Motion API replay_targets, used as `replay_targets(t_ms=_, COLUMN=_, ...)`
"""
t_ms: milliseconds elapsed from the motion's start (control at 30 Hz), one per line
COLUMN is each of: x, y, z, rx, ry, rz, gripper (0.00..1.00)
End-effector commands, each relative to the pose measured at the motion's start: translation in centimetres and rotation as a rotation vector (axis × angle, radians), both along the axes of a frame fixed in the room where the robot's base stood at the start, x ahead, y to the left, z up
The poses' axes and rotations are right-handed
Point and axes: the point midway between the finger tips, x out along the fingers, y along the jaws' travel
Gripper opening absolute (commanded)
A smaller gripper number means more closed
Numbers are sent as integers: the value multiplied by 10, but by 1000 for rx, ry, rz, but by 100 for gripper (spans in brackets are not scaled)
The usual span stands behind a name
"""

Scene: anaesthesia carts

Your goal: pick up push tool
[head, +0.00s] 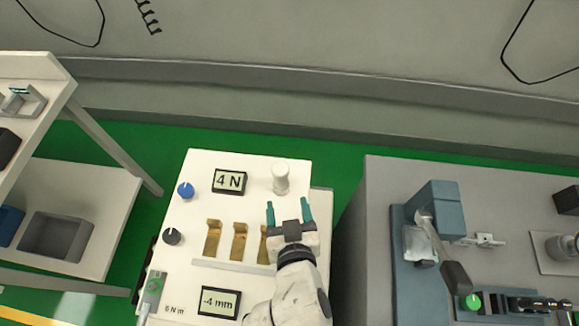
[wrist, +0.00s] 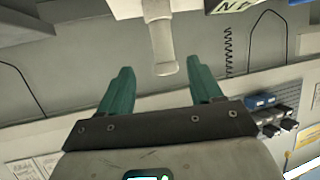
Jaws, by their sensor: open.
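A pale cylindrical piece, which looks like the push tool (head: 280,178), stands upright on the white cart's top near its far right corner. It also shows in the wrist view (wrist: 161,40), in line with the gap between my fingers and beyond their tips. My gripper (head: 288,210) has two green fingers, spread apart and empty, just short of the tool in the head view. In the wrist view my gripper (wrist: 165,80) has clear space between its fingers. No contact with the tool shows. My gripper and arm partly hide the rightmost brass bracket.
The white cart (head: 190,215) carries brass brackets (head: 239,241), blue and black knobs, and displays reading 4 N (head: 229,181) and -4 mm (head: 219,302). A grey cart (head: 375,230) with devices stands right, across a gap. A shelf unit (head: 90,190) stands left.

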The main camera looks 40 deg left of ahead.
Motion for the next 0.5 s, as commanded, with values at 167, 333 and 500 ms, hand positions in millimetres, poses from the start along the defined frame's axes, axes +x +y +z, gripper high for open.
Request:
replay_targets(t_ms=167, x=13, y=21, z=-8, rx=6, ry=-7, rz=11, gripper=65)
replay_targets(t_ms=333, x=28, y=35, z=-17, rx=6, ry=-6, rz=10, gripper=65)
replay_targets(t_ms=500, x=34, y=41, z=-20, rx=6, ry=-4, rz=8, gripper=65)
